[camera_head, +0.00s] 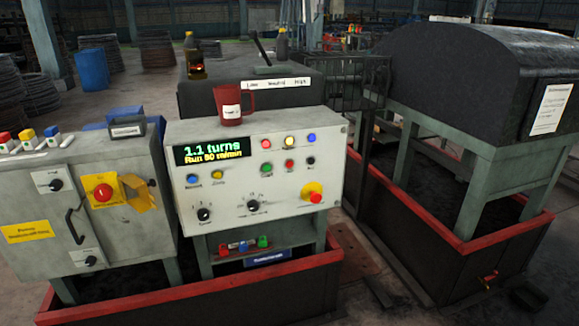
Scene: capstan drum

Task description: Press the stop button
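A grey control panel (228,212) stands in the middle, with a lit display (212,151) reading "1.1 turns" and "Run 50 m/min". A red button (289,165) sits in its right half between a green button (266,169) and a black one (311,161). Their labels are too small to read, so which is the stop button is not certain. A red mushroom button (316,198) sits at the panel's lower right by a yellow plate. Another red mushroom button (103,193) is on the left cabinet (130,245). Neither gripper shows.
A red mug (233,105) stands on the panel's top. A yellow flap (139,193) sticks out beside the left cabinet's mushroom button. Red-rimmed trays (200,287) surround the bases. A large dark drum housing (470,75) stands at right. Nothing blocks the panel's front.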

